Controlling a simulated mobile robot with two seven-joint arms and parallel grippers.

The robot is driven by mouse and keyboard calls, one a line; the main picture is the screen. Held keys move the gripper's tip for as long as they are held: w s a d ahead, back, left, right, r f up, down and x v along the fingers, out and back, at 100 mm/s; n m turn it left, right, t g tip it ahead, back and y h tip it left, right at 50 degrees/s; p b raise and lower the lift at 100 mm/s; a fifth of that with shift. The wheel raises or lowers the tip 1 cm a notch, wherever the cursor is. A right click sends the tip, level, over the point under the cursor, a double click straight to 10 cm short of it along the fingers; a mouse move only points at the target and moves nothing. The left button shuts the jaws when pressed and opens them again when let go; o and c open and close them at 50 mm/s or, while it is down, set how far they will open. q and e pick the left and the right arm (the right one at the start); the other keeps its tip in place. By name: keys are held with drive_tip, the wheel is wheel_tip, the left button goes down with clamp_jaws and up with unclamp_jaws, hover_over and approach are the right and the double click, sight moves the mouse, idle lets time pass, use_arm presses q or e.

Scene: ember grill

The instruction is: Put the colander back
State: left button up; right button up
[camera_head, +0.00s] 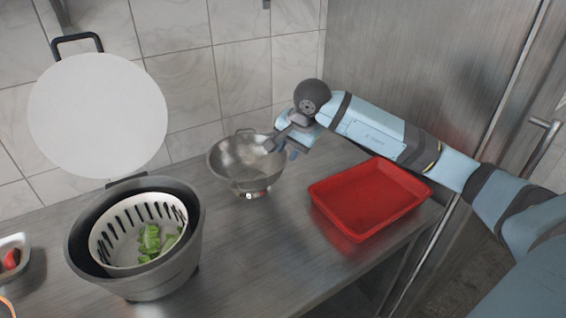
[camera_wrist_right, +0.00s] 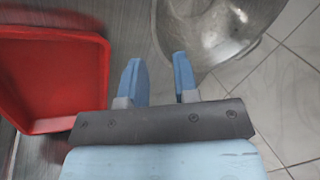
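The colander (camera_head: 231,181), a grey metal bowl with a handle at its back rim, stands upright on the metal counter near the tiled wall. My right gripper (camera_head: 279,147) is at the colander's right rim. In the right wrist view, the blue fingers of the right gripper (camera_wrist_right: 158,82) are apart, with a clear gap between them. The colander (camera_wrist_right: 215,30) lies just beyond them, its rim near the right finger. I cannot tell whether the fingers touch the rim. My left gripper is not in view.
A red tray (camera_head: 368,198) lies right of the colander; it also shows in the right wrist view (camera_wrist_right: 50,85). A grey pot (camera_head: 150,283) with a white slotted basket holding green leaves stands left, its round lid (camera_head: 97,115) raised. Counter (camera_head: 270,245) in front is clear.

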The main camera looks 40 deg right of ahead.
drive_tip(key=v, duration=0.4)
drive_tip(key=shift+s+f, duration=0.1)
idle(0.5)
